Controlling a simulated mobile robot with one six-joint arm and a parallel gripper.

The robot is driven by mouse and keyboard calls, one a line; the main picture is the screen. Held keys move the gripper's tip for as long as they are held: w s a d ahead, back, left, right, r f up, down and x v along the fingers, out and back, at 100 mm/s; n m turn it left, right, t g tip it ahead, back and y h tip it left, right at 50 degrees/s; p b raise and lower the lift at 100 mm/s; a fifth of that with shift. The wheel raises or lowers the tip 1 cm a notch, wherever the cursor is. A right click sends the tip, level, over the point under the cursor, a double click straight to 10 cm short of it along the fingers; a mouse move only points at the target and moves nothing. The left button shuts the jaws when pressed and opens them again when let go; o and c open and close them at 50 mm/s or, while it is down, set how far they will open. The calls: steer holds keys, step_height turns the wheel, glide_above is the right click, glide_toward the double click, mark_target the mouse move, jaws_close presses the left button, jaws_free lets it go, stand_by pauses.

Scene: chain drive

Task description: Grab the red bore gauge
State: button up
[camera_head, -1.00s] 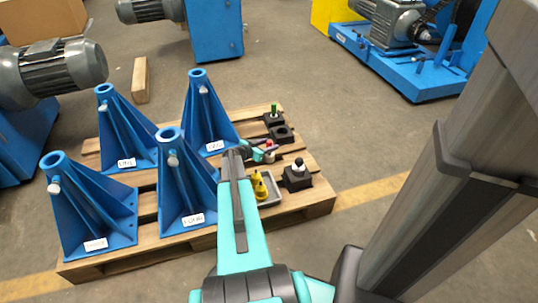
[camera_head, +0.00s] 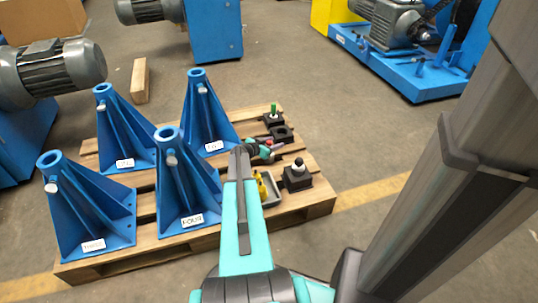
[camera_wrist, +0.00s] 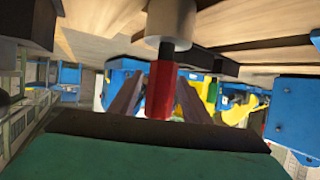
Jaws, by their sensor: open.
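The red bore gauge (camera_wrist: 160,93) shows in the wrist view as a red cylinder with a pale collar and grey part at its upper end in the picture. My gripper (camera_wrist: 160,104) is open, with one dark finger on each side of the red part. I cannot tell whether either finger touches it. In the head view my gripper (camera_head: 267,151) is low over the right part of the pallet, and a small bit of red (camera_head: 268,141) shows beside it. My wrist and fingers hide most of the gauge there.
Blue tapered stands (camera_head: 186,190) fill the pallet's (camera_head: 295,212) left side. A green gauge (camera_head: 273,112) and an empty-looking black block (camera_head: 282,133) stand behind.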

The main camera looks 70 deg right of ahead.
jaws_close()
steer(key=shift+r, duration=0.1)
steer(key=shift+r, duration=0.15)
step_height(320, 180, up, 10)
steer(key=p, duration=0.3)
stand_by(0.5)
stand_by(0.5)
